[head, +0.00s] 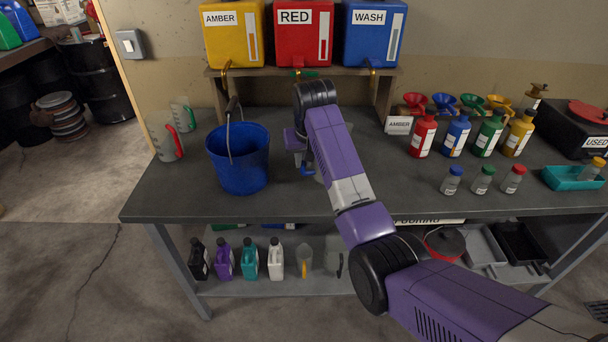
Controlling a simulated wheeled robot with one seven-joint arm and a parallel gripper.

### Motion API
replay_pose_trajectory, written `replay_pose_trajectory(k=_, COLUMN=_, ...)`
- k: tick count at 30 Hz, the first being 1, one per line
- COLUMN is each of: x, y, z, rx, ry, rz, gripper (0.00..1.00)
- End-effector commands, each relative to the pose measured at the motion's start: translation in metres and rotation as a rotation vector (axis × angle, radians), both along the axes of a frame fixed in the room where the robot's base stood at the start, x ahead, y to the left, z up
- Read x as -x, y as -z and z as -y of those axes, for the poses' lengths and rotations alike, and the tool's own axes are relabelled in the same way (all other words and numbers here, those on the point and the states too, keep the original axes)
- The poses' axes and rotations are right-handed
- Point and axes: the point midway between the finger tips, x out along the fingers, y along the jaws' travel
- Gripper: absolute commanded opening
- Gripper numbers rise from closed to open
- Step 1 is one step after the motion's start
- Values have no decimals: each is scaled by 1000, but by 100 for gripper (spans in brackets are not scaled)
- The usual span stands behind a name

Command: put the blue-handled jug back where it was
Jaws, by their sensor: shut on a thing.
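My gripper (301,160) is over the middle of the workbench, below the red tank, partly hidden by my own arm. It is shut on the blue-handled jug (307,171), of which a small blue part and a sliver of clear body show; the rest is behind my arm. I cannot tell whether the jug touches the bench top. A red-handled jug (164,138) and a green-handled jug (183,115) stand at the left end of the workbench (385,195).
A blue bucket (238,158) stands close left of my gripper. A tank rack (388,95) is behind it. Colored bottles (455,137), funnels and small jars (482,180) fill the right side. Bare bench lies between the bucket and the left jugs.

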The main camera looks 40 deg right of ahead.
Motion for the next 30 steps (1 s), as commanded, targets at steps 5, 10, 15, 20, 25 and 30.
replay_pose_trajectory(k=5, x=0, y=20, z=0, rx=0, ry=0, rz=1, gripper=0)
replay_pose_trajectory(k=10, x=1, y=36, z=0, rx=-1, ry=0, rz=-2, gripper=0)
replay_pose_trajectory(k=15, x=1, y=60, z=0, rx=-1, ry=0, rz=-2, gripper=0)
replay_pose_trajectory(k=20, x=0, y=67, z=0, rx=0, ry=0, rz=1, gripper=0)
replay_pose_trajectory(k=25, x=0, y=67, z=0, rx=0, ry=0, rz=1, gripper=0)
replay_pose_trajectory(k=30, x=0, y=69, z=0, rx=0, ry=0, rz=0, gripper=24)
